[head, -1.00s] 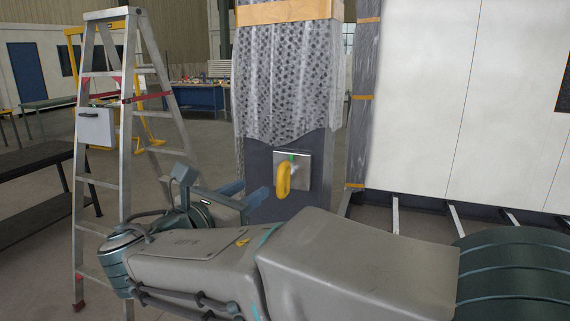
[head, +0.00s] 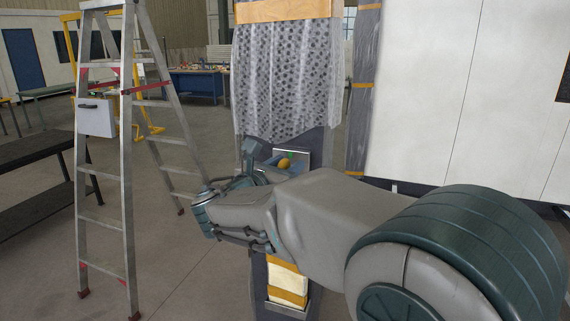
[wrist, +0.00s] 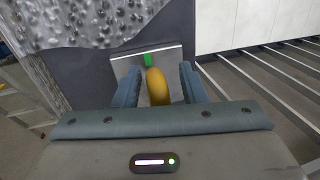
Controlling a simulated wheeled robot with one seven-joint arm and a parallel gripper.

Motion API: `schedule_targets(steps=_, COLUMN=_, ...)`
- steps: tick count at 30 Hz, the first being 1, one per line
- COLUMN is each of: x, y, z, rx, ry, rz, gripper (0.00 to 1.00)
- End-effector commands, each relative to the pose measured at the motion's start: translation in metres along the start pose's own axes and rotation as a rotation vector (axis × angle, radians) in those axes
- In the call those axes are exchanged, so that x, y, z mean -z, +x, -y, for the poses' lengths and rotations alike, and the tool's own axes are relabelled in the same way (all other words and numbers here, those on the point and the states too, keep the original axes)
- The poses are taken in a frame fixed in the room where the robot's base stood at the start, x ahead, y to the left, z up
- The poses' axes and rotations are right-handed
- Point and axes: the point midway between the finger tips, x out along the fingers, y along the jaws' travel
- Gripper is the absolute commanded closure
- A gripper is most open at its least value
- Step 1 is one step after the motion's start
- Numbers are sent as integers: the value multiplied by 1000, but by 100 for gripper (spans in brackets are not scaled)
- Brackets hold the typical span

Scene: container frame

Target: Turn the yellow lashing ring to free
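The yellow lashing ring (head: 284,163) is on a light metal plate (head: 304,156) fixed to the dark post. In the wrist view the ring (wrist: 157,87) hangs in front of the plate (wrist: 122,68), with a green mark just above it. My gripper (wrist: 159,84) is open, with one finger on each side of the ring and a small gap visible on both sides. In the head view my wrist and fingers partly hide the ring and plate. I cannot tell how deep the ring sits between the fingers.
A stepladder (head: 124,150) stands to the left, with a dark bench (head: 30,180) beyond it. Grey dotted wrap (head: 287,80) covers the upper post. A yellow-and-white strapped part (head: 287,280) is low on the post. A white wall (head: 440,90) is to the right.

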Motion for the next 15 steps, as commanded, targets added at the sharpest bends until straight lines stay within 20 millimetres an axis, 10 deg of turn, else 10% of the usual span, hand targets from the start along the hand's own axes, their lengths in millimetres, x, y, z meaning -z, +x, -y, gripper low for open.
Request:
schedule_targets(steps=4, x=0, y=0, z=0, rx=0, ry=0, rz=0, gripper=62)
schedule_targets(steps=9, x=0, y=0, z=0, rx=0, ry=0, rz=0, gripper=100)
schedule_targets(steps=15, x=1, y=0, z=1, rx=2, ry=5, rz=-1, gripper=100)
